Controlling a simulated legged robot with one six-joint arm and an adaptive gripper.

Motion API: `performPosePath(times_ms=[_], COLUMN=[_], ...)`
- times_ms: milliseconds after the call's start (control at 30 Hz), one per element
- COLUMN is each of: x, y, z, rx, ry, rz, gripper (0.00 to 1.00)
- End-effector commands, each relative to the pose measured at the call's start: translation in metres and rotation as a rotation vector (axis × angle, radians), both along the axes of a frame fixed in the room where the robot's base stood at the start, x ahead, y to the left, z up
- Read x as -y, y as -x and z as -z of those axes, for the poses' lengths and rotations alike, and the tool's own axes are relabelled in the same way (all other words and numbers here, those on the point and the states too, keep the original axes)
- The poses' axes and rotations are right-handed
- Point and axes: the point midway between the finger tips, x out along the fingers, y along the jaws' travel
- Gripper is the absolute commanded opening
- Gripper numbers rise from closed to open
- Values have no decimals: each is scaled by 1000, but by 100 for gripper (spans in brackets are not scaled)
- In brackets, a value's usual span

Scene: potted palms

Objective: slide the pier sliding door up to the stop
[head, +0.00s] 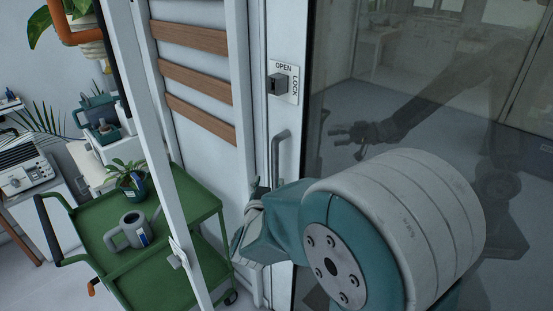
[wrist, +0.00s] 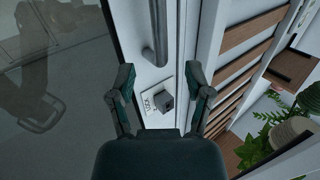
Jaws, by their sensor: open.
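The sliding door has a dark glass pane (head: 400,110) in a white frame (head: 290,30). A grey vertical bar handle (head: 278,158) is on its white stile, below a plate (head: 283,82) marked OPEN and LOCK with a dark square knob. In the wrist view the handle (wrist: 154,38) and the knob (wrist: 167,101) lie along the stile between my fingers in the picture. My gripper (head: 243,218) is beside the lower handle in the head view, its fingers spread in the wrist view (wrist: 162,78). I cannot tell whether it touches the handle. My arm hides the lower door.
A slatted panel (head: 196,58) and a white post (head: 168,180) stand left of the door. A green cart (head: 190,192) with a grey watering can (head: 130,230) and a potted plant (head: 130,180) is close by on the left. My arm reflects in the glass.

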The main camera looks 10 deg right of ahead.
Motion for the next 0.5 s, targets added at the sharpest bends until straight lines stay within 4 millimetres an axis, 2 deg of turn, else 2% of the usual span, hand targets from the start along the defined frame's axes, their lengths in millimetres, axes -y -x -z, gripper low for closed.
performPosePath(times_ms=[167,267,500], x=[2,6,25], y=[-2,-10,-50], z=[3,3,3], rx=[21,21,20], ry=[26,25,24], rz=[32,34,36], gripper=[65,65,65])
